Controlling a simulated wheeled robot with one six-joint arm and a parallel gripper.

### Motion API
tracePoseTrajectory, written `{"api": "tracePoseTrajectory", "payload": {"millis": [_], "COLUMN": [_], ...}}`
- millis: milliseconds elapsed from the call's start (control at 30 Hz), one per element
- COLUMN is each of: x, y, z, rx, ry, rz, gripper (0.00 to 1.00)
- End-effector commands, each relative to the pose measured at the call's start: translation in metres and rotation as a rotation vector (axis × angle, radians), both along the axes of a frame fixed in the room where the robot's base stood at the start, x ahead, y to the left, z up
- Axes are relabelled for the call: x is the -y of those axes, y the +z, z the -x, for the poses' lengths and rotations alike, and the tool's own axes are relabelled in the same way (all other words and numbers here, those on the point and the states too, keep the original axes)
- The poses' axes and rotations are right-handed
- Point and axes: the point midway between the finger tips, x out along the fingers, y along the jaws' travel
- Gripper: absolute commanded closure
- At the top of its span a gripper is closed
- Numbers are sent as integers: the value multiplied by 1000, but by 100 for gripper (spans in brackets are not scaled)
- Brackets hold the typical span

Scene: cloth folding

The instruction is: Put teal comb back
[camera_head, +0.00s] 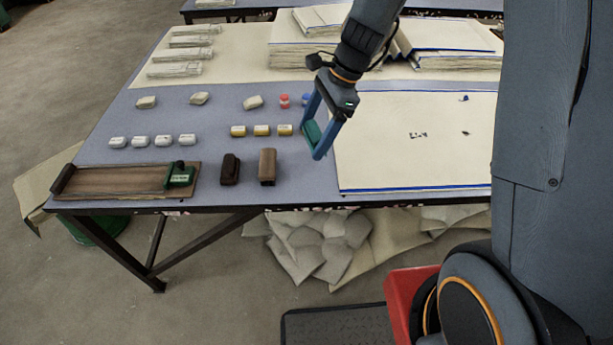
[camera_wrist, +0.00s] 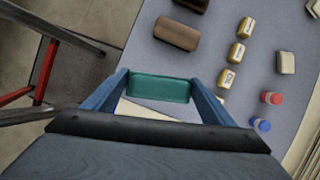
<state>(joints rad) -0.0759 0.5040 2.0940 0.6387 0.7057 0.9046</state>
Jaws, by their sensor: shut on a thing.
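The teal comb (camera_wrist: 160,88) is a small rounded block held between the two blue fingers of my gripper (camera_wrist: 155,92) in the wrist view. In the head view the teal comb (camera_head: 312,133) shows between the fingers of my gripper (camera_head: 316,146). My gripper is shut on it, above the table near the left edge of the large cream sheet (camera_head: 410,170). The gap between the comb and the table is hard to judge.
A brown block (camera_head: 267,166) and a dark block (camera_head: 230,169) stand left of my gripper. A board with a green clamp (camera_head: 181,176) lies at the table's front left. Yellow-labelled pieces (camera_head: 262,130), a red-capped item (camera_head: 284,101) and white pieces (camera_head: 140,141) lie behind. Bare blue-grey table (camera_head: 215,115) shows between.

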Motion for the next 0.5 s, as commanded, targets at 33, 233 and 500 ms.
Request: {"api": "tracePoseTrajectory", "payload": {"millis": [33, 233, 500], "x": [-6, -18, -19], "y": [1, 5, -39], "z": [0, 1, 2], "rx": [4, 0, -5], "ry": [-68, -239, -254], "rz": [0, 0, 1], "gripper": [43, 43, 43]}}
